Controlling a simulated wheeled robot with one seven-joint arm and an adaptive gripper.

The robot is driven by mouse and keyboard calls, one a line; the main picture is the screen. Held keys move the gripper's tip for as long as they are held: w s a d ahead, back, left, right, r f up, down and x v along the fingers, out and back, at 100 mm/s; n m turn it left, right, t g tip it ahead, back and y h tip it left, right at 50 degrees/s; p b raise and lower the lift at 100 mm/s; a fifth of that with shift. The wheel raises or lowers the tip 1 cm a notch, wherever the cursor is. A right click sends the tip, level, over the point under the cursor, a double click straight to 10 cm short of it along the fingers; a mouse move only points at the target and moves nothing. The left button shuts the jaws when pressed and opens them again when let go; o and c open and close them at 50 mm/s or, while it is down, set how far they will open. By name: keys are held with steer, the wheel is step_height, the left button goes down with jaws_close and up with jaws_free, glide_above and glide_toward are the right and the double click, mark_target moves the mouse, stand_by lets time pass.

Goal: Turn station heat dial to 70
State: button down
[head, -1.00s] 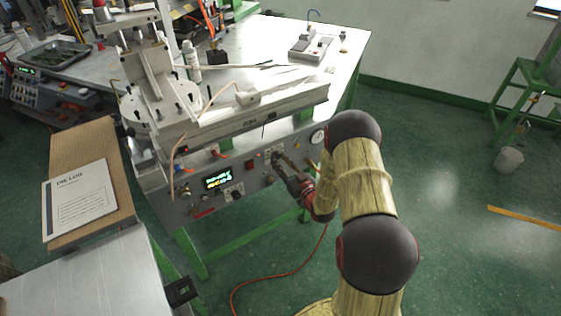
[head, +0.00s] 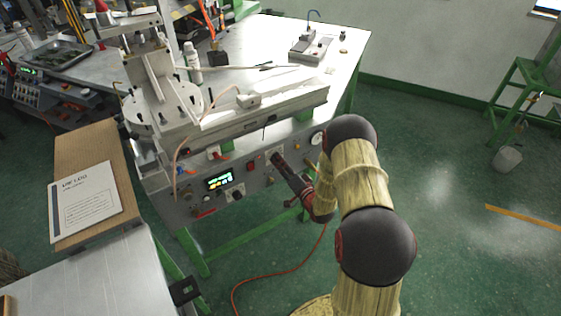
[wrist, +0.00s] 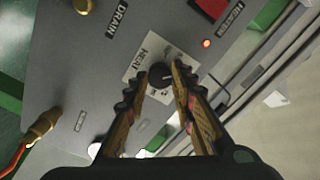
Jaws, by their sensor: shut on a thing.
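The heat dial (wrist: 160,76) is a small black knob on a white scale plate marked HEAT, on the grey front panel (head: 262,168) of the station. In the wrist view my gripper (wrist: 161,74) has one finger on each side of the dial and is shut on it. A light pointer mark shows on the knob; the scale numbers are too small to read. In the head view my gripper (head: 276,160) reaches the panel from the right and hides most of the dial.
A red switch (wrist: 212,8) and a lit orange lamp (wrist: 207,43) sit near the dial. A brass fitting (wrist: 42,122) with an orange hose is on the panel. The lit display (head: 220,180) is left of my gripper. A board with a paper (head: 88,200) stands at left.

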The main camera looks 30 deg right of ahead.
steer(key=m+p, duration=0.3)
steer(key=m, duration=0.9)
steer(key=shift+p, duration=0.35)
steer(key=c, duration=1.6)
jaws_free()
steer(key=shift+o, duration=0.5)
steer(key=s, duration=1.2)
steer(key=shift+d, duration=0.3)
